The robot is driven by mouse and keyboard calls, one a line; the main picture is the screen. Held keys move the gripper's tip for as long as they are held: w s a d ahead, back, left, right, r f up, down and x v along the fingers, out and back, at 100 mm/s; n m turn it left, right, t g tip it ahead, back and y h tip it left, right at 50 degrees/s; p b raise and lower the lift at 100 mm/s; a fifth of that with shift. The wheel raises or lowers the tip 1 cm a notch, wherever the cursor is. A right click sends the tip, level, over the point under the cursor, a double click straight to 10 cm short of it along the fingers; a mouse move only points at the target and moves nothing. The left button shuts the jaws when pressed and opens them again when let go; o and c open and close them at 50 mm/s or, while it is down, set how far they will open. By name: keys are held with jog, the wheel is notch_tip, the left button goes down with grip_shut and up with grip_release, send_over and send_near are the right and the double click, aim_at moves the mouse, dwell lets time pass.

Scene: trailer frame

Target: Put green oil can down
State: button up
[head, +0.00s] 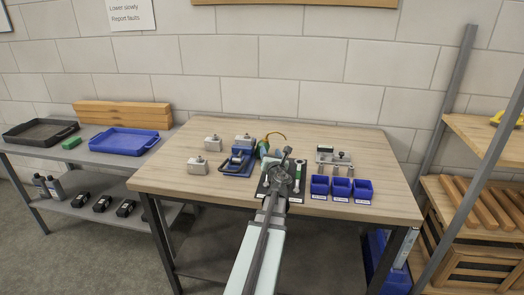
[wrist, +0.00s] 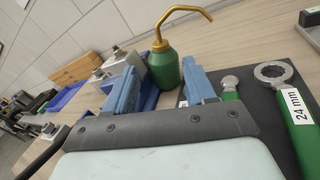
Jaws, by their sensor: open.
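The green oil can (wrist: 164,70) has a brass-coloured curved spout. It stands upright on the wooden workbench (head: 190,180). In the head view the can (head: 264,148) shows just beyond the end of my arm, partly hidden. My gripper (wrist: 160,80) has its two blue fingers spread apart, one on each side of the can's body in the wrist view. The jaws are open. I cannot tell whether either finger touches the can. In the head view my wrist hides the fingers.
A dark mat with green-handled wrenches (wrist: 298,108) lies right of the can; one is labelled 24 mm. Blue bins (head: 341,188) stand farther right. Metal blocks (head: 197,166) and a blue vise-like fixture (head: 237,163) stand left.

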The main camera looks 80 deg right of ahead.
aim_at(266, 140)
jog(key=x, duration=0.8)
jog(key=shift+d, duration=0.1)
jog(key=shift+x, duration=2.65)
jog(key=shift+f, duration=0.2)
jog(key=shift+c, duration=0.3)
grip_shut()
jog(key=shift+r, duration=0.1)
